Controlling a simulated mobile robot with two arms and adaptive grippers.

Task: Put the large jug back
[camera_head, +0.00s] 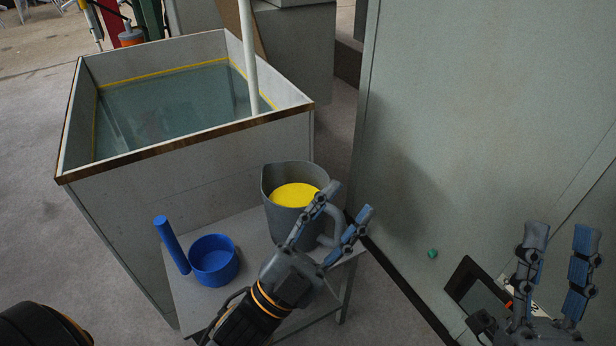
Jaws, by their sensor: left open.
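The large grey jug (279,217) stands upright on a small grey table (245,225) beside a tank. Its inside shows a yellow round surface. Its handle (333,218) is on the right side. My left gripper (348,199) is open at the jug's right side. In the picture its fingers lie on either side of the handle; one finger covers part of the jug's wall. I cannot tell whether they touch it. My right gripper (560,234) is open and empty at the lower right, away from the jug.
A blue cup with a thick upright handle (212,262) sits on the table left of the jug. The large tank (190,140) holds liquid behind the table, with a white pole (247,50) in it. A grey-green wall panel (470,120) bounds the right side. Floor is open at left.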

